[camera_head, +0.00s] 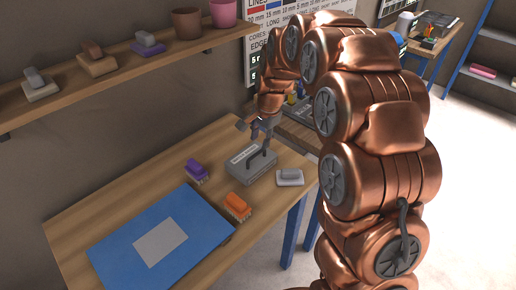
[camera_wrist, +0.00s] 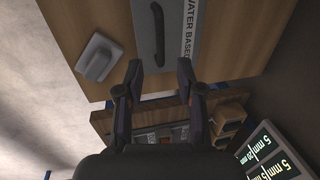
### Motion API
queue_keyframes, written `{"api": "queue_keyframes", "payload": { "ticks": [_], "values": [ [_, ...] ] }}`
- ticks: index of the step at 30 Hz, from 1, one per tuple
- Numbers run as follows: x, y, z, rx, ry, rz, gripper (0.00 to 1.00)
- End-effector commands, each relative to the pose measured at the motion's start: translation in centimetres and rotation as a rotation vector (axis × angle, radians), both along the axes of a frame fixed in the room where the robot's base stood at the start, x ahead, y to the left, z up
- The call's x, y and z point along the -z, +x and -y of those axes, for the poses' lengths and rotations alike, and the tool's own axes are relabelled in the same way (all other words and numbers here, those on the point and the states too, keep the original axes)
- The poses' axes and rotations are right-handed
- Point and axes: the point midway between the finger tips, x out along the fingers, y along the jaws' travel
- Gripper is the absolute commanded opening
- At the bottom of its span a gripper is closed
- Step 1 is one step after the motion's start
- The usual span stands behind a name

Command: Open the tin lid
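The tin is a grey box (camera_head: 244,175) on the wooden table, with a label on its top. A dark bar handle (camera_head: 264,160) stands on its lid. In the wrist view the grey lid (camera_wrist: 190,62) lies at the top, with the black handle (camera_wrist: 154,30) and the words "WATER BASED". My gripper (camera_head: 257,128) is above the tin's far side. In the wrist view my gripper (camera_wrist: 158,72) is open, its two fingers wide apart and nothing between them. The handle lies beyond the fingertips, roughly in line with the gap. The lid appears to be on the tin.
A purple brush (camera_head: 196,170), an orange brush (camera_head: 238,205) and a grey-white block (camera_head: 290,177) lie close around the tin. A blue mat (camera_head: 115,250) covers the table's front. A wall shelf (camera_head: 120,66) with blocks and pots is at upper left. My arm fills the right.

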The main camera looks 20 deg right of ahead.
Motion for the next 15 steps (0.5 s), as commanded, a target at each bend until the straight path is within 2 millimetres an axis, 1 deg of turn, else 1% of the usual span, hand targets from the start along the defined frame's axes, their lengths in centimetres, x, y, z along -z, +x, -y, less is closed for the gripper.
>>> {"api": "queue_keyframes", "payload": {
  "ticks": [9, 15],
  "values": [
    [4.2, 0.7, -0.5, -0.001, -0.001, -0.003, 0.37],
    [5.8, 1.0, -0.6, -0.001, 0.0, 0.0, 0.37]
  ]
}}
